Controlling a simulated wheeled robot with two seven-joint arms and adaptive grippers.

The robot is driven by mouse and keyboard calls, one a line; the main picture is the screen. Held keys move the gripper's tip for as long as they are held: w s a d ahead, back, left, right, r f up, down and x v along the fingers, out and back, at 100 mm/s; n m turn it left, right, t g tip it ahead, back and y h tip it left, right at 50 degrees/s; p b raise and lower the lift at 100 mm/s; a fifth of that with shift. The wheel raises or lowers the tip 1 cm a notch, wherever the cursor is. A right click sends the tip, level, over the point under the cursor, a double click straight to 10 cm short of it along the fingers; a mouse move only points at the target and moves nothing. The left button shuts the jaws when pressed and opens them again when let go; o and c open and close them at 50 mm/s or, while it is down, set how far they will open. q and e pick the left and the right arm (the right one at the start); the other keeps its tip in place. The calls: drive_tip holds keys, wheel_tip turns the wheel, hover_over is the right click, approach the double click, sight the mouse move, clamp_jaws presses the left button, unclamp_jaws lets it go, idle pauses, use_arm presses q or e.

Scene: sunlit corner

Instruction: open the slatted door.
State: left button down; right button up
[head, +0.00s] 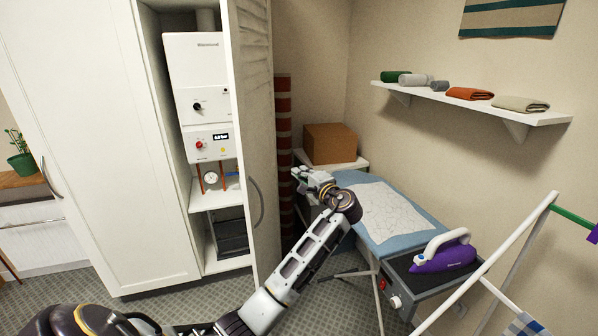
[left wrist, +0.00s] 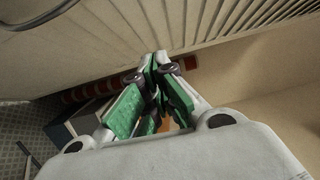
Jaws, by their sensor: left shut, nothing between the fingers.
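The slatted door (head: 254,90) of the white cabinet stands partly open, with its slatted face and curved handle (head: 261,203) toward the right. In the left wrist view the slatted door (left wrist: 120,40) fills the top, with its handle (left wrist: 40,14) at the upper left. My left gripper (head: 303,178) is to the right of the door, past the handle and apart from it. In the left wrist view my left gripper (left wrist: 160,75) has its green-padded fingers shut and holds nothing. My right gripper is not in view.
Inside the cabinet are a white boiler (head: 200,85) and shelves (head: 215,199). An ironing board (head: 425,232) with a purple iron (head: 445,255) stands to the right of my left arm. A cardboard box (head: 330,143) is behind it. A drying rack (head: 490,265) is at front right.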

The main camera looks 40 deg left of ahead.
use_arm(q)
drive_tip(key=shift+s+d+b, duration=0.35)
drive_tip(key=shift+s+d, duration=1.1)
drive_tip(key=shift+d, duration=0.1)
